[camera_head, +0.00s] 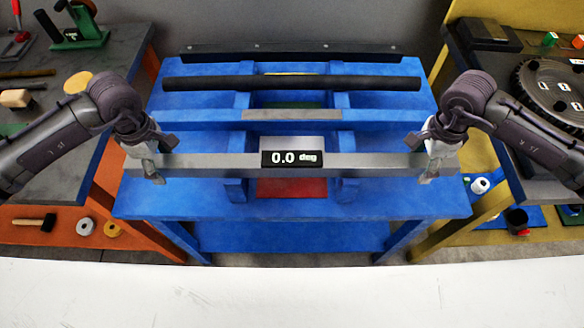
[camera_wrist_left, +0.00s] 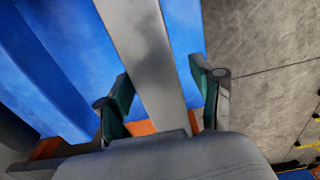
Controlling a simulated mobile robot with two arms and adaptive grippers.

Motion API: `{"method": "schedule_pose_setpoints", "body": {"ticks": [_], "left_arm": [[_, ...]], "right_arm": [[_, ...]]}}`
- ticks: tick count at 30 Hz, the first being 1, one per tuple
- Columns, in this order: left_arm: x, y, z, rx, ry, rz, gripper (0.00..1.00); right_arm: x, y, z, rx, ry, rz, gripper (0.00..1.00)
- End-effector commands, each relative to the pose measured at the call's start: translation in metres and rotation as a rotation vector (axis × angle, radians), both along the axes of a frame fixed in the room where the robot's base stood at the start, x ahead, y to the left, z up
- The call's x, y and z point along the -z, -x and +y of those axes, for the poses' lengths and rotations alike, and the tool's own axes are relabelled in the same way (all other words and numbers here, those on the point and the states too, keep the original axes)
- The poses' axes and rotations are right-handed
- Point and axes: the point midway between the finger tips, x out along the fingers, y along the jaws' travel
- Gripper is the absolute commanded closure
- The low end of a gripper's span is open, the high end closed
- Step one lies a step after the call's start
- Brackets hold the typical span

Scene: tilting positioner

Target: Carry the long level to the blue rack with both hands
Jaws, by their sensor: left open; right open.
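The long level (camera_head: 220,165) is a grey bar with a black display reading "0.0 deg". It lies level across the front of the blue rack (camera_head: 150,203), over its blue supports. My left gripper (camera_head: 157,163) is at the level's left end and my right gripper (camera_head: 430,163) is at its right end. Both are open. In the left wrist view the level (camera_wrist_left: 142,55) runs between the two parted fingers of my left gripper (camera_wrist_left: 163,98), with a gap visible on the right side. The right fingers' clearance is too small to tell.
A dark round bar (camera_head: 290,83) and a black strip (camera_head: 290,50) lie farther back on the rack. An orange-framed bench (camera_head: 100,195) stands left and a yellow-framed bench (camera_head: 470,220) right, holding a large dark disc (camera_head: 550,90). A white surface (camera_head: 290,295) fills the foreground.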

Motion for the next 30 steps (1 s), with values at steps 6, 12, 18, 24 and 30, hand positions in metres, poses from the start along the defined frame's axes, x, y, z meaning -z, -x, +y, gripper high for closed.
{"method": "schedule_pose_setpoints", "body": {"ticks": [6, 12, 18, 24, 30], "left_arm": [[-0.006, -0.001, 0.0, 0.0, 0.0, -0.002, 0.34], [-0.041, -0.001, 0.0, 0.0, 0.0, -0.005, 0.34], [-0.084, -0.001, 0.0, 0.0, 0.0, -0.006, 0.34], [-0.112, -0.001, 0.0, 0.0, 0.0, -0.003, 0.34], [-0.12, 0.0, 0.0, 0.0, 0.0, 0.001, 0.34]], "right_arm": [[0.0, 0.0, 0.0, 0.0, 0.0, 0.0, 0.34], [0.0, 0.0, 0.0, 0.0, 0.0, 0.0, 0.34], [0.0, 0.0, 0.0, 0.0, 0.0, 0.0, 0.34], [0.0, 0.0, 0.0, 0.0, 0.0, 0.0, 0.34], [-0.009, -0.001, 0.0, 0.0, -0.001, -0.003, 0.34]]}}
